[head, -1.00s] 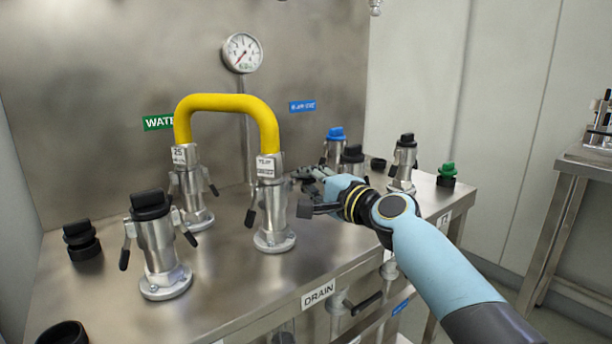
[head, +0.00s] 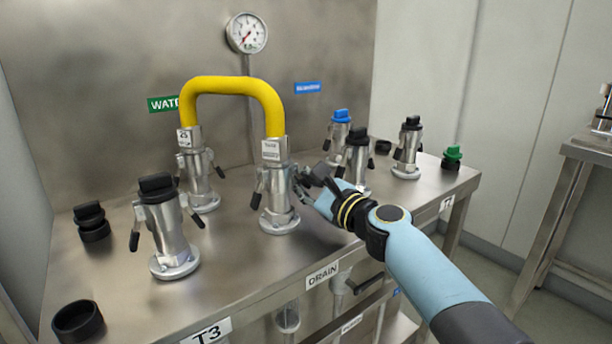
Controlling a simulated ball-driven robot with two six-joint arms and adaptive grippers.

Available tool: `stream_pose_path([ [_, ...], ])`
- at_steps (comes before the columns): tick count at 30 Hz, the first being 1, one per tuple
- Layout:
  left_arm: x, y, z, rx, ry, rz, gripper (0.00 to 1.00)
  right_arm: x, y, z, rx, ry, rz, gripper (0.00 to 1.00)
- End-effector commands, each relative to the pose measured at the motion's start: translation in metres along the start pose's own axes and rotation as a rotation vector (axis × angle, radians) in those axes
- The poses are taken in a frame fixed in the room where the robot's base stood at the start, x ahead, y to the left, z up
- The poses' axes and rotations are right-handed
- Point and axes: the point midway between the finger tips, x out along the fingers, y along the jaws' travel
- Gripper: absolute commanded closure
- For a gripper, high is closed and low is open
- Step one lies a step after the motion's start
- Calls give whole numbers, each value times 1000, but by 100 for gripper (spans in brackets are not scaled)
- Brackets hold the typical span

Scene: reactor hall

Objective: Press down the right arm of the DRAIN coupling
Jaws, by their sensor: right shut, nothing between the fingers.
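The coupling behind the DRAIN label (head: 322,275) is a silver upright fitting (head: 278,208) on a round flange. The right end of the yellow hose (head: 236,86) sits on its top, with a tag there. Its left arm (head: 257,192) slants down along the body. Its right arm is largely hidden by my right gripper, so I cannot tell its angle. My right gripper (head: 308,182) is shut and empty, close against the coupling's right side; I cannot tell if it touches. My left gripper is out of view.
A black-capped coupling (head: 166,230) stands at front left, and the hose's other coupling (head: 200,178) behind. Blue-capped (head: 339,132) and black-capped (head: 408,148) couplings stand behind my right gripper. Loose caps lie on the steel bench (head: 235,270). Its front middle is clear.

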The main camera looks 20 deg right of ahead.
Motion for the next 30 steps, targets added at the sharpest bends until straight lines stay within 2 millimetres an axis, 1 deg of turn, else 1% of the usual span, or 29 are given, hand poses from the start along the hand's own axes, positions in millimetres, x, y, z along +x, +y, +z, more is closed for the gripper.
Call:
stream_pose_path([
  [1, -1, 0, 0, 0, 0, 0, 100, -1, 4, -2, 24, 4, 4, 100],
  [9, -3, 0, -1, 0, 1, 0, 100, -1, 8, -2, 116, 4, 4, 100],
  [25, -3, 0, 0, 0, 1, 0, 100, -1, 10, -2, 136, 5, 4, 100],
  [26, -3, 0, 0, 0, 1, 0, 100, -1, 10, -2, 136, 5, 4, 98],
  [30, -3, 0, 0, 0, 1, 0, 100, -1, 9, -2, 136, 4, 3, 80],
])
